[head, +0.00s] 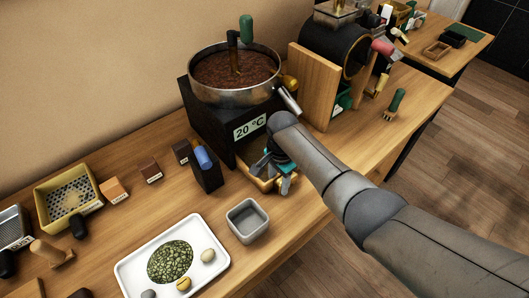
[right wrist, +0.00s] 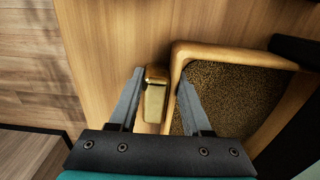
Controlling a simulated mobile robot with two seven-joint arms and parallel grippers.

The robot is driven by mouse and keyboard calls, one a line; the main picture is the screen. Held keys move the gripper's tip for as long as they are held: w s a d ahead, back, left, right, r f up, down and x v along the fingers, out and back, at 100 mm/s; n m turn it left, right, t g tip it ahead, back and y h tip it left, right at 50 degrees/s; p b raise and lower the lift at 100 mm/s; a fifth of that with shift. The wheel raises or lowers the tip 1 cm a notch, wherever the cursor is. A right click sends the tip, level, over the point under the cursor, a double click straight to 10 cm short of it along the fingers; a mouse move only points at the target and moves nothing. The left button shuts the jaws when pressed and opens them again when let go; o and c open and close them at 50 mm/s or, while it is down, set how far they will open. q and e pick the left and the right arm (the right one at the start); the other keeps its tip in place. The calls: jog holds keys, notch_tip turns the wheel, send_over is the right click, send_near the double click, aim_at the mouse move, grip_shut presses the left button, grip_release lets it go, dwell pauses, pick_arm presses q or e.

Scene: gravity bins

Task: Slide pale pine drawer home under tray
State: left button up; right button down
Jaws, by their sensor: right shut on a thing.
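The pale pine drawer (head: 262,183) sticks out from the black housing below the round steel tray (head: 192,88) of brown grains. In the right wrist view the drawer's wooden rim (right wrist: 205,50) surrounds a bed of speckled brown grains. A small brass-faced handle (right wrist: 154,98) stands at its front. My right gripper (head: 276,172) is at the drawer's front and hides part of it. In the right wrist view my right gripper's fingers (right wrist: 157,95) stand on either side of the handle, one over the drawer's front wall; it is shut on the drawer. My left gripper is not in view.
A blue-topped dark block (head: 206,168) and a grey square cup (head: 248,221) stand left of the drawer. A white tray (head: 130,272) lies nearer the front. An upright wooden board (head: 313,87) stands to the right. Bare bench lies in front of the board.

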jog(key=shift+w+a+b, duration=0.3)
jog(key=shift+w+b, duration=0.1)
jog(key=shift+s+d+p, duration=0.15)
jog(key=shift+s+p, duration=0.1)
jog(key=shift+p, duration=0.4)
dwell(0.5)
dwell(0.4)
jog(key=shift+c, duration=1.4)
grip_release()
jog(key=shift+s, duration=0.1)
notch_tip(320, 180, up, 15)
jog(key=p, duration=0.4)
jog(key=shift+r, duration=0.15)
